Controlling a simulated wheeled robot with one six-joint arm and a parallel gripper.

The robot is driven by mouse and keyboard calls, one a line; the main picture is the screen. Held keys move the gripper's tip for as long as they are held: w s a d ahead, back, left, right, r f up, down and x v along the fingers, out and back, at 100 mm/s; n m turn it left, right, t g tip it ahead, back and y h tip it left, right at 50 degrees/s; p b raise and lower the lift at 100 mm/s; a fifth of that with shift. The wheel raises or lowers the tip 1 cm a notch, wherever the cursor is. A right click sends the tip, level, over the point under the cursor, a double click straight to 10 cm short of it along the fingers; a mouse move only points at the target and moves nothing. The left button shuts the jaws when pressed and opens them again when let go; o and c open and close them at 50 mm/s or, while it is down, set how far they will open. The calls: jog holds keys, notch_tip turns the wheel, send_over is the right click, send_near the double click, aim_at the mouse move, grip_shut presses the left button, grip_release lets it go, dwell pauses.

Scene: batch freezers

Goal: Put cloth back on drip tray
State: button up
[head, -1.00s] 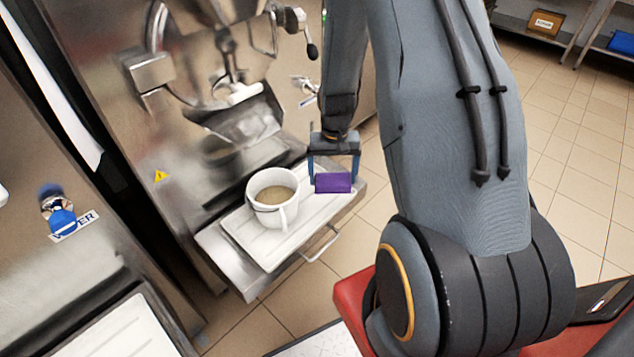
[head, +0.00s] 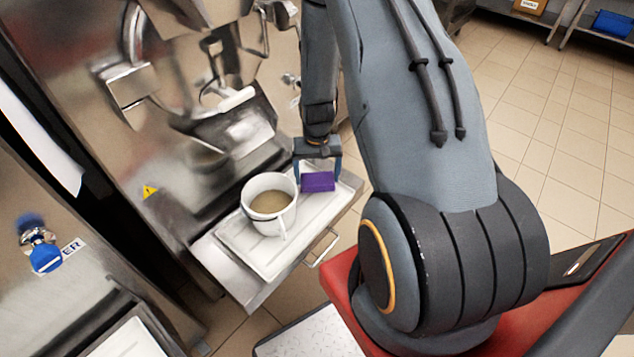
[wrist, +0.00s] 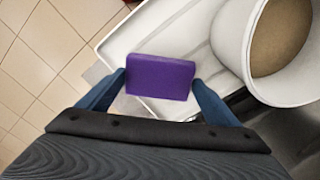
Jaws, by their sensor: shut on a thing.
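The purple cloth (head: 318,182) is a small folded block at the right end of the white drip tray (head: 262,262). My gripper (head: 318,175) points down over that end and is shut on the cloth. In the wrist view the cloth (wrist: 160,77) sits between my two blue fingers (wrist: 158,90), partly over the edge of the tray (wrist: 118,45). I cannot tell whether the cloth touches the tray surface.
A white cup (head: 268,205) with brownish liquid stands on the tray, left of my gripper and close to it in the wrist view (wrist: 225,40). The freezer's metal front (head: 170,170) rises behind. Tiled floor (head: 540,130) is open at the right.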

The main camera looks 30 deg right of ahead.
aim_at(317, 179)
jog(key=shift+f+p, duration=0.3)
jog(key=shift+f, duration=1.55)
jog(key=o, duration=0.9)
jog(key=shift+a, duration=0.1)
jog(key=shift+r, duration=0.1)
notch_tip(317, 179, up, 12)
jog(key=shift+f+b, duration=0.1)
jog(key=shift+b, duration=1)
